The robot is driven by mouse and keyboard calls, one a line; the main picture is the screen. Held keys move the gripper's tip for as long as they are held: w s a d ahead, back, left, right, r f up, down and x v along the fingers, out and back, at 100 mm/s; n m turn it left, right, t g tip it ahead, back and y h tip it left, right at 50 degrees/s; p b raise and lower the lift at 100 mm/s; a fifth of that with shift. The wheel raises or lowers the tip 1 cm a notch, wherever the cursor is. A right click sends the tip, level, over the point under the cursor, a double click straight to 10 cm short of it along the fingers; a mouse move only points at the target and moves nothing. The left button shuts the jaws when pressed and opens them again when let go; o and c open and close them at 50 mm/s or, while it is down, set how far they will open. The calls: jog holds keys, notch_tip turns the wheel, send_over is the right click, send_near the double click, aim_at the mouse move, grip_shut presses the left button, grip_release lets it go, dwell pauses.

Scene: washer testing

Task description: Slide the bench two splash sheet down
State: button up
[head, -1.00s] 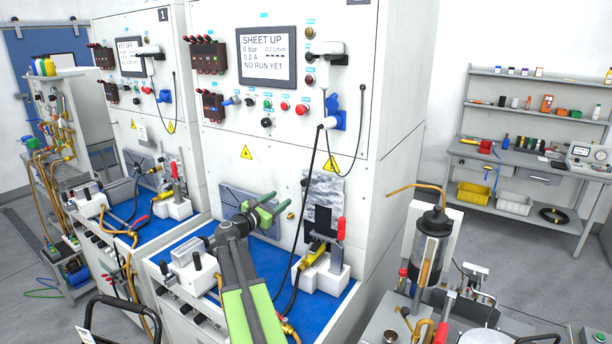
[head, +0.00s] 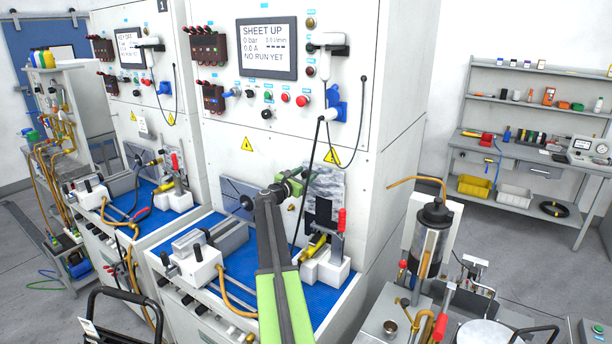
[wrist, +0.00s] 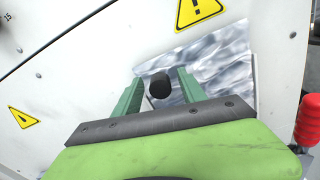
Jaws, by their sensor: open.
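The bench two splash sheet (head: 328,185) is a clear, rippled panel on the white cabinet front, below the yellow warning signs. The bench screen (head: 267,50) reads "SHEET UP". In the wrist view the sheet (wrist: 220,66) fills the area ahead, with a dark round knob (wrist: 160,86) on it. My gripper (head: 300,181) is at the sheet's upper left in the head view. In the wrist view my gripper (wrist: 160,82) is open, its green fingers on either side of the knob. I cannot tell whether they touch it. In the head view my gripper hides the knob.
A black cable (head: 312,165) hangs just beside my gripper. A cylinder rig (head: 432,240) stands to the right.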

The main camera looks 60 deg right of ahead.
jog(key=shift+d, duration=0.15)
grip_shut()
dwell(1.4)
